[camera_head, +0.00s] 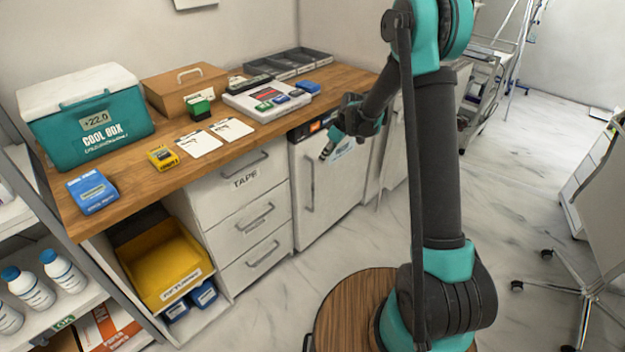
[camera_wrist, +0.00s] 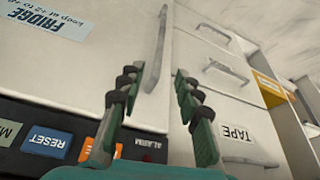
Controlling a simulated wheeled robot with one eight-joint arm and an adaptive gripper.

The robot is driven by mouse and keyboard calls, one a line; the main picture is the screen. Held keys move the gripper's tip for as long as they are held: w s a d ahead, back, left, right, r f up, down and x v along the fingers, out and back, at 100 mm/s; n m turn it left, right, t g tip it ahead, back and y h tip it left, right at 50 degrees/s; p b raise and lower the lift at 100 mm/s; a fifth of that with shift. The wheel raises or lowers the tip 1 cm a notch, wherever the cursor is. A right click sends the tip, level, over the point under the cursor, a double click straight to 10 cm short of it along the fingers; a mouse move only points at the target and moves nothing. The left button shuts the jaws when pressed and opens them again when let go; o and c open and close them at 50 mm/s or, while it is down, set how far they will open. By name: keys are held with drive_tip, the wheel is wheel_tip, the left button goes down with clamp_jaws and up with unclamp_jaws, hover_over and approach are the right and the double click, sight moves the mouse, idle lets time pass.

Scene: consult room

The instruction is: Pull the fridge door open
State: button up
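The fridge is the white unit under the counter, right of the drawers. Its closed door (camera_head: 335,195) has a vertical bar handle (camera_head: 310,182) near its left edge. In the wrist view the handle (camera_wrist: 159,50) stands ahead, between and beyond the fingertips, and the blue FRIDGE label (camera_wrist: 45,23) lies to the left. My gripper (camera_head: 326,153) is in front of the upper door, near the handle's top end. In the wrist view my gripper (camera_wrist: 158,76) is open, its two fingers apart with nothing between them. I cannot see contact with the handle.
A dark panel with a RESET button (camera_wrist: 47,140) runs along the fridge top. White drawers (camera_head: 245,205), one labelled TAPE, stand left of the fridge. The wooden counter (camera_head: 225,150) holds a cool box (camera_head: 90,125) and other items. Floor in front of the fridge is clear.

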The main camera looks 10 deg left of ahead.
drive_tip(key=x, duration=1.6)
drive_tip(key=shift+f, duration=0.3)
drive_tip(key=shift+a, duration=0.15)
clamp_jaws()
